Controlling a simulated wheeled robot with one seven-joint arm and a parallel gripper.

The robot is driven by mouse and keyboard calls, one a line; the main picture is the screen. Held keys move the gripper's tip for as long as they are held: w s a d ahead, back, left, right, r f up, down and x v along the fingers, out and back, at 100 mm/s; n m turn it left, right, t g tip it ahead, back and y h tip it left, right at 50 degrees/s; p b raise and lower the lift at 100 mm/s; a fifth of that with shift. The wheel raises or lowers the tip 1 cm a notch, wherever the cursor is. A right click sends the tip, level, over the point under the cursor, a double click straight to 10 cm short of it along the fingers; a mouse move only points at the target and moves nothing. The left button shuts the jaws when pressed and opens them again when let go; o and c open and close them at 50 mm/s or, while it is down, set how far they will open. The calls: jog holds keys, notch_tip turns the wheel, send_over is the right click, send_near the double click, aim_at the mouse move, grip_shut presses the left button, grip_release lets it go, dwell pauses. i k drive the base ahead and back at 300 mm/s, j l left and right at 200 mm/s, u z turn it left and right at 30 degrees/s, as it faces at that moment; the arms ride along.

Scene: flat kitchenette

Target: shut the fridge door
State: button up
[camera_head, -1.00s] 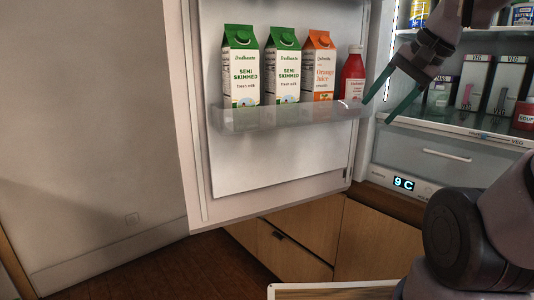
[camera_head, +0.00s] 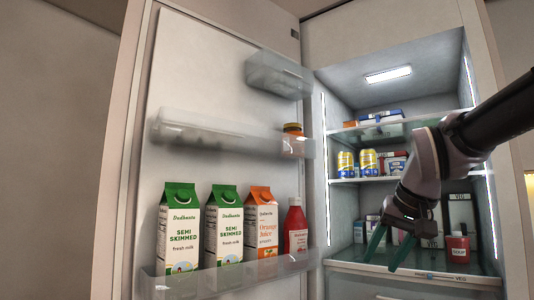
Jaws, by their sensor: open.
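The fridge door (camera_head: 160,90) stands wide open on the left, its inner side facing me. Its lower shelf (camera_head: 230,281) holds two green-topped milk cartons (camera_head: 178,232), an orange juice carton (camera_head: 261,228) and a red bottle (camera_head: 295,230). The lit fridge interior (camera_head: 350,95) shows to the right of the door. My gripper (camera_head: 388,258) hangs fingers down in front of the interior, to the right of the door's shelf. Its green fingers are apart with nothing between them. It appears clear of the door.
Inside the fridge are cans (camera_head: 346,164), a red soup container (camera_head: 457,248) and boxes behind my gripper. Clear door bins (camera_head: 277,76) jut from the door's upper part, with a jar (camera_head: 293,139) in one. A bare wall (camera_head: 50,150) is at far left.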

aim_at(189, 102)
jog(key=z, duration=2.25)
jog(key=k+j+z, duration=0.3)
jog(key=z, duration=0.15)
jog(key=k+j+z, duration=0.1)
jog(key=k+z, duration=0.85)
jog(key=k+j+z, duration=0.15)
jog(key=k+z, duration=0.15)
jog(key=k, duration=0.4)
jog(key=k+z, duration=0.3)
jog(key=k, duration=0.4)
jog(key=k+l+z, duration=0.3)
jog(key=k, duration=0.4)
jog(key=k+u, duration=0.35)
jog(key=k+j+u, duration=0.1)
jog(key=u, duration=0.3)
jog(key=k+j+u, duration=0.2)
jog(key=u, duration=0.85)
jog(key=j+z, duration=0.25)
jog(key=z, duration=0.25)
jog(key=k+j+z, duration=0.1)
jog(key=j+z, duration=0.15)
jog(key=z, duration=0.25)
jog(key=k+j+z, duration=0.15)
jog(key=z, duration=0.3)
